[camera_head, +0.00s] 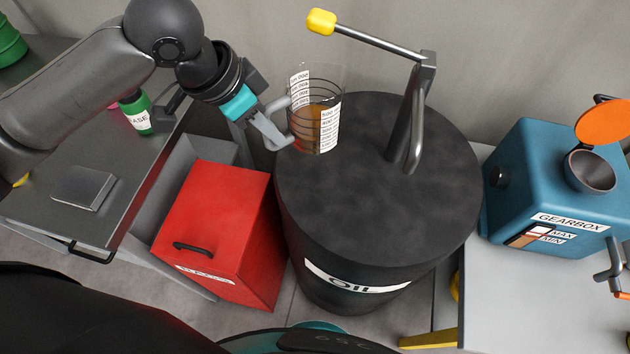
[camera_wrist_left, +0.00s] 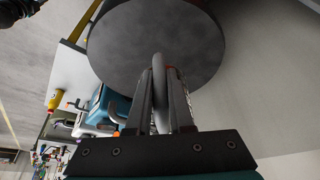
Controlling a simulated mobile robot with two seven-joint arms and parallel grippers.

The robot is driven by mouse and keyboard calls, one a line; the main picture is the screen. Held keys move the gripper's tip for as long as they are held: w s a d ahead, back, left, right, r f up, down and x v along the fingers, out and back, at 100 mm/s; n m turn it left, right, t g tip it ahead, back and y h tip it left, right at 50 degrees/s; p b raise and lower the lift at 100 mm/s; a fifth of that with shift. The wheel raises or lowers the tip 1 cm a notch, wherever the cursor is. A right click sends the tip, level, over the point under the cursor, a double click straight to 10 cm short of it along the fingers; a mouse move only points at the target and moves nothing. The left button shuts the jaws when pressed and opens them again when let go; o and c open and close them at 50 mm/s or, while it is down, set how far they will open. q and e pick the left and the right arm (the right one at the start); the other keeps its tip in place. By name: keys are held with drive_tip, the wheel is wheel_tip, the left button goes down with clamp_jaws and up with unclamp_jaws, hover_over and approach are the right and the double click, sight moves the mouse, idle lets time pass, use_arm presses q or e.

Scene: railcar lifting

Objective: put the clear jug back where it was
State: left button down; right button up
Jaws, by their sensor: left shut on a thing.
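The clear jug (camera_head: 327,95) has a printed scale and brown liquid in its lower part. It is upright at the left back part of the black oil drum's top (camera_head: 350,205); I cannot tell whether its base touches the lid. My left gripper (camera_head: 275,135) is shut on the jug's grey handle, on the jug's left side. In the left wrist view the handle (camera_wrist_left: 158,75) stands between the two fingers (camera_wrist_left: 160,115), and the jug's body is mostly hidden behind them. My right gripper is not seen in the head view.
A pump lever with a yellow knob (camera_head: 321,21) rises from the drum right of the jug. A red box (camera_head: 215,225) stands left of the drum. A grey table (camera_head: 110,185) holds a green bottle (camera_head: 137,115) and a metal block (camera_head: 83,188). The blue gearbox (camera_head: 545,180) stands right.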

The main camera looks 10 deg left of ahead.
use_arm(q)
drive_tip(key=shift+s, duration=0.1)
wheel_tip(320, 180, down, 20)
drive_tip(key=b, duration=0.4)
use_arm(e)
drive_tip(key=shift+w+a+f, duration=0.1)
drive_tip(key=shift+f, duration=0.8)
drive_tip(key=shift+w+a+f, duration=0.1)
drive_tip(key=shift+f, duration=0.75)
use_arm(q)
drive_tip(key=c, duration=0.8)
unclamp_jaws()
drive_tip(key=p+v, duration=0.2)
drive_tip(key=v, duration=1)
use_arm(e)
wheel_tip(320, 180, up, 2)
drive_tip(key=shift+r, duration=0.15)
use_arm(q)
drive_tip(key=shift+r, duration=0.1)
